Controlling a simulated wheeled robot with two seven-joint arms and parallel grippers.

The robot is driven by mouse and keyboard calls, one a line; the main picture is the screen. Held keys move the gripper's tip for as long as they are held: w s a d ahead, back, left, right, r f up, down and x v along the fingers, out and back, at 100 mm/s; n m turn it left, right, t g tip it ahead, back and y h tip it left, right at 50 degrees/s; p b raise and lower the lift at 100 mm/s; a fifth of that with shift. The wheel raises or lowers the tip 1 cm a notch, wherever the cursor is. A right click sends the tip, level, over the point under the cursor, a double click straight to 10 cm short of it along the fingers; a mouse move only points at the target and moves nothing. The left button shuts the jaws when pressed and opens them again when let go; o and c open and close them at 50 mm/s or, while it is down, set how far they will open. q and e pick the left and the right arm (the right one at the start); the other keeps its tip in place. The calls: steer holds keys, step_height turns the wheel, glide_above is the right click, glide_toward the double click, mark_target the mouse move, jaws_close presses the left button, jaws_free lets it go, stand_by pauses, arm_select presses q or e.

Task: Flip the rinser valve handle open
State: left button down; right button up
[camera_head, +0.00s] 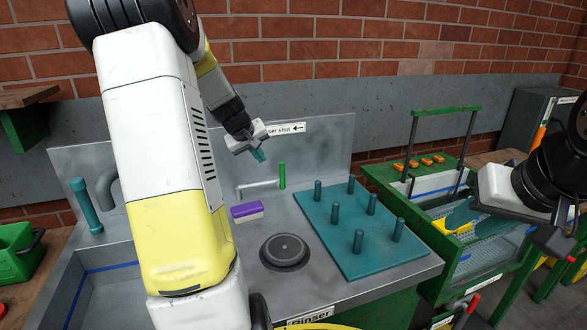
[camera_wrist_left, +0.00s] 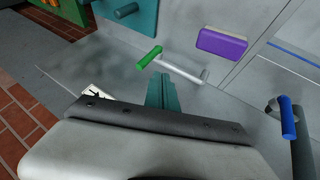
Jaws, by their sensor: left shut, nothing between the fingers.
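The rinser valve has a green handle (camera_head: 282,175) that stands upright at the right end of a pale metal pipe (camera_head: 258,186), in front of the metal back panel. In the left wrist view the green handle (camera_wrist_left: 148,57) and pipe (camera_wrist_left: 182,69) lie just beyond my fingertips. My left gripper (camera_head: 259,156) is shut and empty, above and slightly left of the handle, apart from it. Its teal fingers (camera_wrist_left: 162,92) are together. A sign (camera_head: 285,128) reading "shut" with a left arrow is on the panel behind. My right gripper (camera_head: 468,221) is at the right, its teal fingers apart.
A purple-topped sponge or brush (camera_head: 246,211) and a round dark disc (camera_head: 285,251) lie on the counter. A teal peg board (camera_head: 335,250) is to the right. A blue-ended tap (camera_wrist_left: 287,117) shows in the left wrist view. A green-framed rack (camera_head: 412,125) stands further right.

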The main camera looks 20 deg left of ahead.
arm_select(q)
steer(key=shift+w+a+f+n, duration=0.15)
steer(key=shift+w+a+f, duration=0.15)
steer(key=shift+a+f, duration=0.3)
steer(key=shift+w+a+f+n, duration=0.15)
steer(key=shift+w+a+f, duration=0.15)
steer(key=shift+a, duration=0.35)
glide_toward(281, 175)
steer(key=a+f, duration=0.4)
steer(key=f, duration=0.1)
steer(key=shift+w+d+r, duration=0.1)
steer(key=shift+w+d, duration=0.6)
steer(key=shift+w, duration=0.25)
steer(key=shift+w+d+r, duration=0.1)
steer(key=shift+w+d, duration=0.6)
steer(key=shift+w, duration=0.2)
steer(key=shift+w+d+y, duration=0.15)
steer(key=shift+d+y, duration=0.1)
steer(key=shift+y, duration=0.05)
